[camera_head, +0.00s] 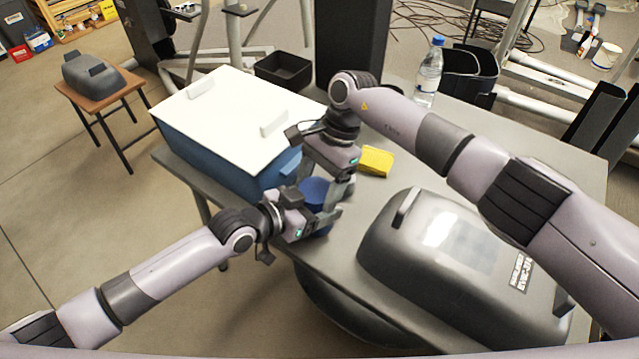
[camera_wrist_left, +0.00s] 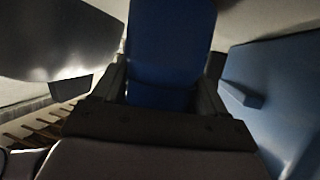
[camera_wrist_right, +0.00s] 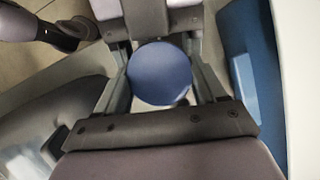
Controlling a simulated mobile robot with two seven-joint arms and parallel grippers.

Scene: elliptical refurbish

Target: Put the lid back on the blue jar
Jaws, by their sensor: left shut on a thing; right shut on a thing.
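The blue jar (camera_wrist_left: 168,45) stands upright at the table's near left edge, beside the blue box. My left gripper (camera_head: 322,218) is shut around its side, and the left wrist view shows its blue wall between the fingers. My right gripper (camera_head: 328,188) points down from above and is shut on the round blue lid (camera_wrist_right: 160,73), whose flat top shows between the fingers in the right wrist view. In the head view the lid (camera_head: 314,188) is right over the jar. Fingers hide the joint, so I cannot tell whether the lid is seated or slightly above.
A blue box with a white top (camera_head: 235,110) stands left of the jar. A large dark grey case (camera_head: 400,245) lies to the right. A yellow block (camera_head: 376,161), a water bottle (camera_head: 430,75) and a black tray (camera_head: 283,70) are farther back. Little room surrounds the jar.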

